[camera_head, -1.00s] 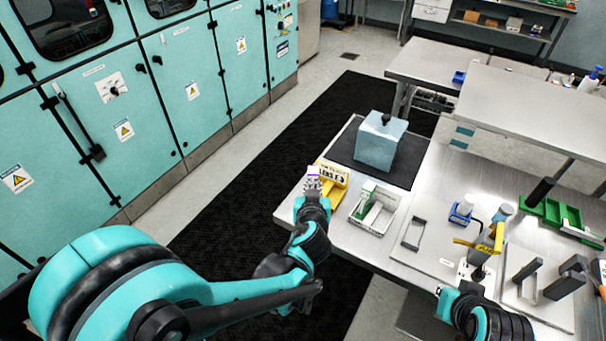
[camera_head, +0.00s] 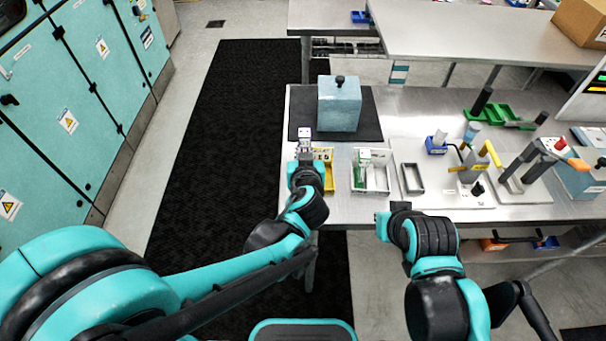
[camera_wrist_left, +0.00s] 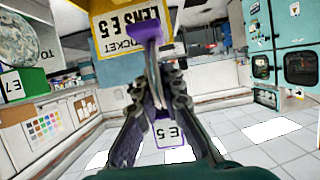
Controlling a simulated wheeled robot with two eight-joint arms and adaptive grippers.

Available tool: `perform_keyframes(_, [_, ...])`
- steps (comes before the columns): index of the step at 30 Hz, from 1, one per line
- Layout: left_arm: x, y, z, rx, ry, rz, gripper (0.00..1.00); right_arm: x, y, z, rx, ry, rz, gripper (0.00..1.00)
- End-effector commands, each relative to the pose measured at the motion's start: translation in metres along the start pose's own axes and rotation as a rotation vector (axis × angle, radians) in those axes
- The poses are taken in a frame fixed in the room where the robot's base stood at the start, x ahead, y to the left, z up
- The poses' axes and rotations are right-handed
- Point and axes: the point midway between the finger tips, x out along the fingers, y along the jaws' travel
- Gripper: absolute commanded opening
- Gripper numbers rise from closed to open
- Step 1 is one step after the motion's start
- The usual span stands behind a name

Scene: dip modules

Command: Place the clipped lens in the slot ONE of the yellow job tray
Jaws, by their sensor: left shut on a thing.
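My left gripper (camera_head: 304,158) is shut on the clipped lens (camera_head: 304,136), a purple clip with a white tag. In the left wrist view the purple clip (camera_wrist_left: 146,32) stands between the fingertips (camera_wrist_left: 158,92), and a white tag (camera_wrist_left: 168,132) reads "E 5". The yellow job tray (camera_head: 328,178) is at the table's front left edge, partly hidden by my left gripper. In the wrist view its yellow wall (camera_wrist_left: 103,42) carries a "LENS E 5 TICKET" label. Slot ONE cannot be made out. My right gripper (camera_head: 400,207) is near the table's front edge; its fingers are unclear.
A white tray (camera_head: 386,185) with a green-and-white item stands right of the yellow tray. A blue-grey block (camera_head: 340,105) sits on a dark mat behind. A grey frame (camera_head: 412,178), a blue holder (camera_head: 436,148) and upright stands (camera_head: 475,170) are farther right.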

Motion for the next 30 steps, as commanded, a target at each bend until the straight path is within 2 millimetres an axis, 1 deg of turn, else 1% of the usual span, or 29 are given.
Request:
perform_keyframes(1, [0.007, 0.0, 0.015, 0.0, 0.0, -0.001, 0.0, 0.009, 0.0, 0.006, 0.0, 0.0, 0.0, 0.0])
perform_keyframes(3, [0.011, 0.0, 0.026, -0.001, 0.0, -0.001, 0.0, 0.013, 0.0, 0.01, 0.0, 0.0, 0.0, 0.0])
perform_keyframes(10, [0.019, -0.001, 0.044, -0.001, 0.0, -0.001, 0.0, 0.02, 0.0, 0.014, 0.0, 0.0, 0.0, 0.0])
perform_keyframes(16, [0.03, -0.001, 0.07, -0.001, 0.001, -0.001, 0.0, 0.032, 0.0, 0.023, 0.0, 0.0, 0.0, 0.0])
perform_keyframes(24, [0.029, -0.001, 0.071, -0.001, 0.001, -0.002, 0.0, 0.031, 0.0, 0.022, 0.0, 0.0, 0.0, 0.0])
perform_keyframes(28, [0.031, -0.001, 0.075, -0.001, 0.001, -0.002, 0.0, 0.035, 0.0, 0.025, 0.0, 0.0, 0.0, 0.0])
perform_keyframes(29, [0.031, -0.001, 0.074, -0.002, 0.0, -0.002, 0.13, 0.035, 0.0, 0.025, 0.0, 0.0, 0.0, 0.0])
perform_keyframes(30, [0.031, -0.001, 0.074, -0.002, 0.0, -0.002, 0.23, 0.034, 0.0, 0.024, 0.0, 0.0, 0.0, 0.0])
